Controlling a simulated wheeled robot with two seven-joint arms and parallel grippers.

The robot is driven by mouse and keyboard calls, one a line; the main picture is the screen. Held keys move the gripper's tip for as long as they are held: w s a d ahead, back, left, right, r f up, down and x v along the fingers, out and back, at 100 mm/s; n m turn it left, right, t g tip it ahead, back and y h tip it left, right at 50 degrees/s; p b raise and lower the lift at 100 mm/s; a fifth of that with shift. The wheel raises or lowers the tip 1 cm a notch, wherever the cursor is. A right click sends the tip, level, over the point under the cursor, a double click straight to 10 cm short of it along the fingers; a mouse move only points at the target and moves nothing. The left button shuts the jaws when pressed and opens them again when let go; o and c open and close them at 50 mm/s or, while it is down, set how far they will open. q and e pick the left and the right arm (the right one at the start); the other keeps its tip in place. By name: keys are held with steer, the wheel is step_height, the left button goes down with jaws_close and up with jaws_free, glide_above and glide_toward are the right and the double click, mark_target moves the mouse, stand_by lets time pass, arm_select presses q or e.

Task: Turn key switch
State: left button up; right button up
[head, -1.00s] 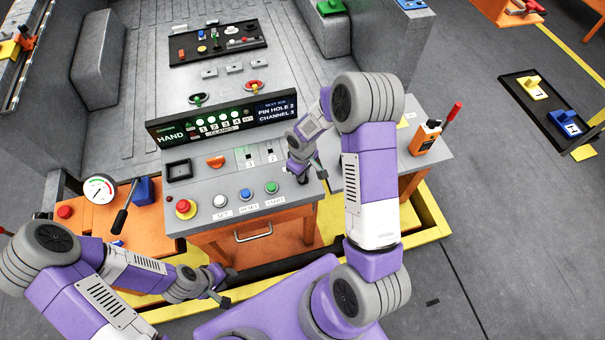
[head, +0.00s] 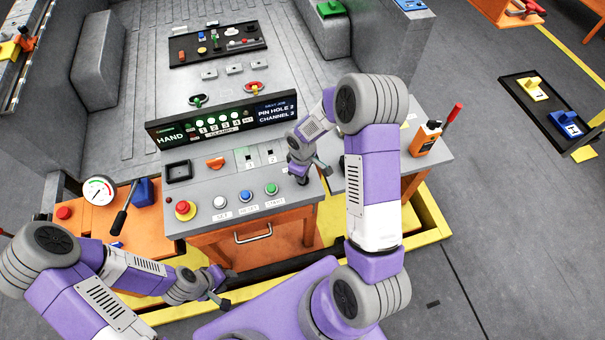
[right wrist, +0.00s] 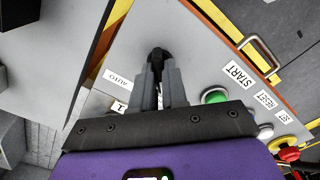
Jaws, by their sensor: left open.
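The key switch (right wrist: 158,56) shows as a dark knob on the grey console in the right wrist view, close to an AUTO label. My right gripper (right wrist: 161,78) points down at it. Its two grey fingers are close together with the dark knob between their tips, and they look shut on it. In the head view my right gripper (head: 302,178) is at the console's right side and hides the switch. The display (head: 220,122) on the console reads HAND. My left gripper (head: 226,288) is open and empty, low in front of the console.
The console top (head: 235,180) carries a red stop button (head: 185,209), white, blue and green buttons (head: 271,188), and an orange knob (head: 215,162). A gauge (head: 99,189) and a lever (head: 122,218) stand left. An orange device (head: 425,138) stands right.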

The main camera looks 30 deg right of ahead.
steer(key=o, duration=0.4)
arm_select(q)
steer(key=shift+r+p, duration=0.3)
arm_select(e)
step_height(320, 180, up, 8)
steer(key=shift+f, duration=0.2)
arm_select(q)
steer(key=shift+s, duration=0.1)
arm_select(e)
steer(key=shift+s, duration=0.1)
